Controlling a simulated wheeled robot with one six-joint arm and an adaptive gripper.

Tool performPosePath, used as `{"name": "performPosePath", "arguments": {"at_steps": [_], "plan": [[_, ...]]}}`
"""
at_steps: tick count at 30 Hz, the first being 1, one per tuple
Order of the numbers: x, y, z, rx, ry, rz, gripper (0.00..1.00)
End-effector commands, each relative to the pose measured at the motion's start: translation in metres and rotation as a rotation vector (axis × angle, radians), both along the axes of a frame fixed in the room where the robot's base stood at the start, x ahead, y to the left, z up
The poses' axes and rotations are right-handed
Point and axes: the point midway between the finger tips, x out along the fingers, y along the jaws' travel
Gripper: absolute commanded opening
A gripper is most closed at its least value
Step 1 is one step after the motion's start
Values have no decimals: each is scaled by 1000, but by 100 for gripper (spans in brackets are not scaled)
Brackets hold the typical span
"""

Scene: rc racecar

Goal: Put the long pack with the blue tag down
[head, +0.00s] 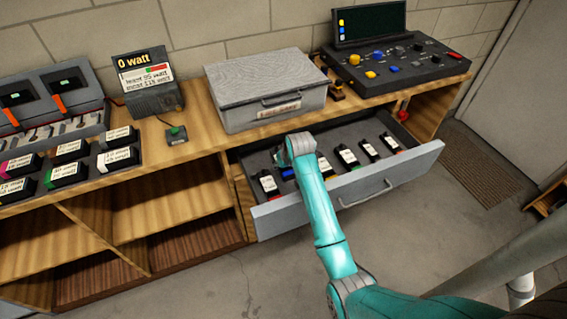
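My teal arm reaches over the open grey drawer (275,222), and my gripper (290,165) points down into it near its left part. A small blue patch (288,173) shows just below and left of the gripper. It may be the blue tag of a long pack, but the pack itself is mostly hidden by my wrist. I cannot tell whether the fingers are closed on it or whether it rests on the drawer floor. Several black packs with white labels lie in the drawer, one left of the gripper (268,184) and others to its right (347,156).
A grey lidded case (265,85) stands on the wooden bench above the drawer. A control console (395,62) is at its right, a watt meter (148,85) at its left. Several labelled packs (118,158) sit on the bench's left. A red padlock-like item (403,112) hangs near the drawer's back right.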

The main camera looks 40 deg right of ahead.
Motion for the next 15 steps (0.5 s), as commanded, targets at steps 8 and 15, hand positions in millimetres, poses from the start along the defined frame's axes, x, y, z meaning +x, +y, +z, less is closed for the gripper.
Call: {"name": "performPosePath", "arguments": {"at_steps": [8,15], "plan": [[0,0,-2,0,1,0,51],[0,0,-2,0,0,0,73]]}}
